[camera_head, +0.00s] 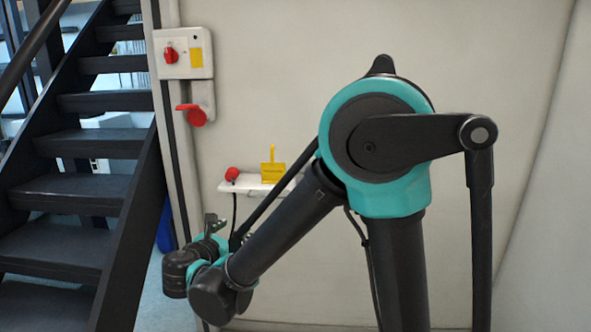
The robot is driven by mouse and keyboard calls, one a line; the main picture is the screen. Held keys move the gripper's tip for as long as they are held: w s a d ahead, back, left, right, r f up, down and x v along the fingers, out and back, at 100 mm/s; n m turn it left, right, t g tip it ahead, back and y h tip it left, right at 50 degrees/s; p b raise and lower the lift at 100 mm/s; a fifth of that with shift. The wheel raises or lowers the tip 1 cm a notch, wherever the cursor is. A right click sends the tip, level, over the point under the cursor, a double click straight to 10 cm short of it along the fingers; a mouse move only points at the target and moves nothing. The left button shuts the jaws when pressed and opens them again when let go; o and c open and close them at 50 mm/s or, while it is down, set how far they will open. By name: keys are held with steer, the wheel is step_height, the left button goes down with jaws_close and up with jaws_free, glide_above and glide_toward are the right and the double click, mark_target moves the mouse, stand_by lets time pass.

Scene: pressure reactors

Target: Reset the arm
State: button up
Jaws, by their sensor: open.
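My arm, black with teal joint rings, fills the right half of the view and folds down to the left from its large upper joint. My gripper (229,229) is at the far end of the arm, low in the view left of centre. It points away from the camera, in front of the wall, and is partly hidden behind the wrist. Its grey finger parts show apart, with nothing seen between them.
A switch box (184,52) with a red knob and a red-handled socket (197,109) are on the pale wall (270,60). A white wall ledge (229,187) holds a red plug (232,173) and yellow piece (273,168) above my gripper. Dark stairs (75,190) stand left.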

steer(key=d+f+m+g, duration=0.3)
steer(key=d+m, duration=0.2)
steer(key=d, duration=0.4)
steer(key=d+f+m+g+h, duration=0.15)
steer(key=d+f+m, duration=0.25)
steer(key=d, duration=0.4)
steer(key=d+f+m+g, duration=0.3)
steer(key=d+m, duration=0.2)
steer(key=d, duration=0.4)
steer(key=s+d+f+m+g+y, duration=0.1)
steer(key=s+d+f+m+y, duration=0.1)
steer(key=s+d+m, duration=0.3)
steer(key=s+d+f+m+g+y, duration=0.2)
steer(key=s+d+f+m, duration=0.3)
steer(key=m, duration=0.6)
steer(key=s+y, duration=0.1)
steer(key=s, duration=0.1)
steer(key=shift+s+f, duration=0.25)
steer(key=shift+s, duration=0.1)
steer(key=shift+g, duration=0.25)
